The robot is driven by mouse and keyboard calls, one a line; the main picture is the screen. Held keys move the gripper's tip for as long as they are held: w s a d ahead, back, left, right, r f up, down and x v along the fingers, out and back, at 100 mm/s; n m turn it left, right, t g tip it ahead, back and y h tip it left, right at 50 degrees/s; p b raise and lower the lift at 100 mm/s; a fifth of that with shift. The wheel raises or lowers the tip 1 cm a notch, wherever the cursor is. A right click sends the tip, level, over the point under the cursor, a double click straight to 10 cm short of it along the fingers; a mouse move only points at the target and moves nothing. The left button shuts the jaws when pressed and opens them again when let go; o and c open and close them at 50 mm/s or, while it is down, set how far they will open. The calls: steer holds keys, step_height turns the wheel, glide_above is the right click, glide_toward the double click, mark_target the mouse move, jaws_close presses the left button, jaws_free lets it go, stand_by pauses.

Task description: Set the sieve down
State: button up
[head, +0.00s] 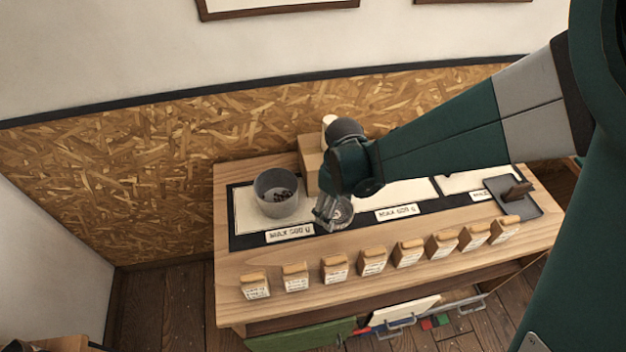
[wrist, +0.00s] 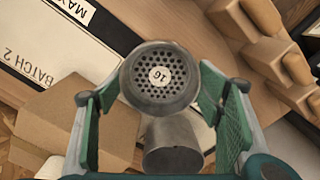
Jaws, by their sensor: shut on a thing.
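The sieve is a round grey piece with a perforated face marked 16. In the wrist view the sieve (wrist: 160,95) sits between the two green-padded fingers of my gripper (wrist: 162,98), which is shut on it. In the head view my gripper (head: 332,212) points down over the front of the worktop, and the sieve (head: 343,214) shows partly behind the fingers. It is over or near the dark border between two "MAX 500 g" labels. I cannot tell whether its underside touches anything.
A dark tray (head: 532,210) holding a dark brown object is at the right. A cardboard box (head: 310,165) stands behind.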

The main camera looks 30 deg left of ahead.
steer(key=shift+r, duration=0.15)
step_height(320, 180, up, 11)
steer(key=w+a+r, duration=0.1)
steer(key=w+a, duration=0.1)
steer(key=a, duration=0.9)
steer(key=w+a, duration=0.3)
steer(key=a, duration=0.8)
steer(key=s+a+f+m+b, duration=0.1)
steer(key=s+a, duration=0.1)
steer(key=a, duration=1.6)
step_height(320, 180, down, 11)
steer(key=shift+d, duration=0.2)
steer(key=shift+f, duration=0.1)
steer(key=shift+f, duration=3.05)
steer(key=shift+f, duration=1.85)
